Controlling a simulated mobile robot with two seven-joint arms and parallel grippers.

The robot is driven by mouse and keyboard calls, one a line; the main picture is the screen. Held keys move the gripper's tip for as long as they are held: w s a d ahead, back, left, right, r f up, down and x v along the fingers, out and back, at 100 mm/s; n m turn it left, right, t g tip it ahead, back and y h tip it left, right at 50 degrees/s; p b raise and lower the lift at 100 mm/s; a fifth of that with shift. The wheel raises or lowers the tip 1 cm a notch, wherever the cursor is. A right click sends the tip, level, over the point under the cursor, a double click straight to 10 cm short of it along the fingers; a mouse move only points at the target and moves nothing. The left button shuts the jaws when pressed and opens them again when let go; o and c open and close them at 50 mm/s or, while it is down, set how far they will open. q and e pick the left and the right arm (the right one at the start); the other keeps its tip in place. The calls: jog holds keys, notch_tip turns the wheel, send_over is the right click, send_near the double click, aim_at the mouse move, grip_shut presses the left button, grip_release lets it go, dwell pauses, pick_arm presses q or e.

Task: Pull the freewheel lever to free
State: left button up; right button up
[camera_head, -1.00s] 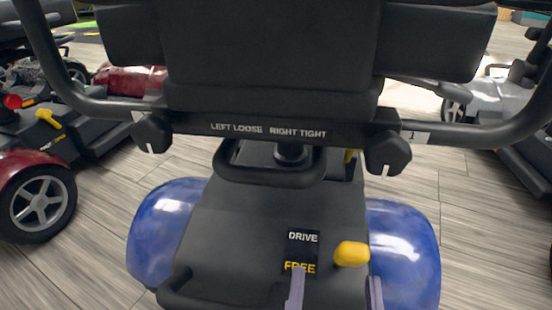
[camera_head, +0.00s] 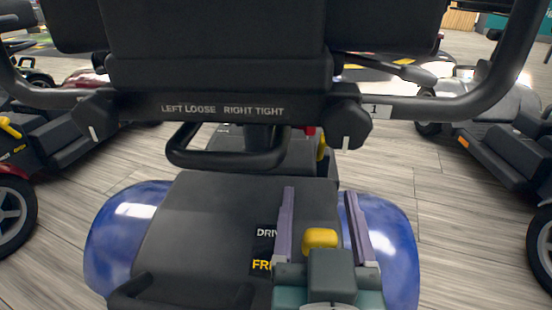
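The freewheel lever's yellow knob (camera_head: 320,238) stands on the black rear cover of the blue scooter. A black label (camera_head: 264,249) beside it reads DRIVE and FREE, partly covered by my gripper. My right gripper (camera_head: 319,200) comes in from the bottom, with its two long purple-grey fingers spread apart. The fingers lie on either side of the yellow knob in the picture, with visible gaps; no contact shows. The lever's stem is hidden. My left gripper does not show.
The black seat back (camera_head: 215,45) and its bar marked LEFT LOOSE RIGHT TIGHT (camera_head: 222,110) overhang the cover. Blue fenders (camera_head: 127,235) flank it. Other scooters stand at left and right (camera_head: 505,130), with wooden floor between.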

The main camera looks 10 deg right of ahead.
grip_shut()
dwell(0.3)
dwell(0.9)
